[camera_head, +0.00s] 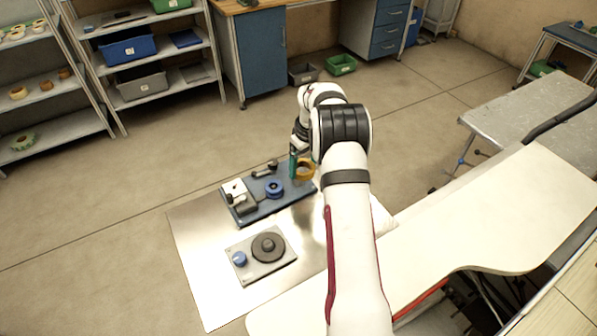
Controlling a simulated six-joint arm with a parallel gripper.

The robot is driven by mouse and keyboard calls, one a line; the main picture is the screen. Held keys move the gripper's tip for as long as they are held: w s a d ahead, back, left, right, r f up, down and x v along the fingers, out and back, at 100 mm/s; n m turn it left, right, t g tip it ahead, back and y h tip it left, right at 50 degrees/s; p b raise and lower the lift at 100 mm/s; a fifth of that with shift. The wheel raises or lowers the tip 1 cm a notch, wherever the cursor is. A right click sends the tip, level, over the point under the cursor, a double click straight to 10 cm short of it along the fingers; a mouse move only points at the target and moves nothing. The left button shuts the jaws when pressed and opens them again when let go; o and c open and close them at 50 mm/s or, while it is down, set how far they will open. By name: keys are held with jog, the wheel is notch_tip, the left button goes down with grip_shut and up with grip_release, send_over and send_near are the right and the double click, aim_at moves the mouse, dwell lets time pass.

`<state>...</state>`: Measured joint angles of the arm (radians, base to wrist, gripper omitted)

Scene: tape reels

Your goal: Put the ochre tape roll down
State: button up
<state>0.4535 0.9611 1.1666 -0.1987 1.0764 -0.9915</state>
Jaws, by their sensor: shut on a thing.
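The ochre tape roll (306,170) is held at my gripper (299,166), near the right end of a blue base plate. It is tilted up on edge, with its hole partly visible. My gripper, with a green part showing, is shut on the roll. My arm hides part of the gripper and the area to its right. I cannot tell whether the roll touches the plate below it.
The blue plate (246,217) carries a blue reel (274,188) and a white block (236,192). In front, a grey plate (262,278) holds a dark disc (268,247) and a blue knob (239,259). The metal sheet (200,262) is bare at left.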

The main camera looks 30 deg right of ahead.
jog(key=s+d+r, duration=0.5)
jog(key=s+r, duration=0.1)
jog(key=s, duration=0.2)
jog(key=s+a+r, duration=0.4)
jog(key=s+a, duration=0.8)
jog(key=a, duration=0.1)
send_over(267, 243)
jog(key=f, duration=0.7)
jog(key=shift+s+d+f, duration=0.15)
jog(key=shift+s+d, duration=0.05)
jog(key=shift+s, duration=0.1)
jog(key=f, duration=0.4)
jog(key=shift+w+a, duration=0.15)
jog(key=shift+a, duration=0.05)
jog(key=shift+f, duration=0.15)
jog(key=shift+f, duration=0.2)
jog(key=shift+f, duration=0.4)
jog(key=o, duration=1.2)
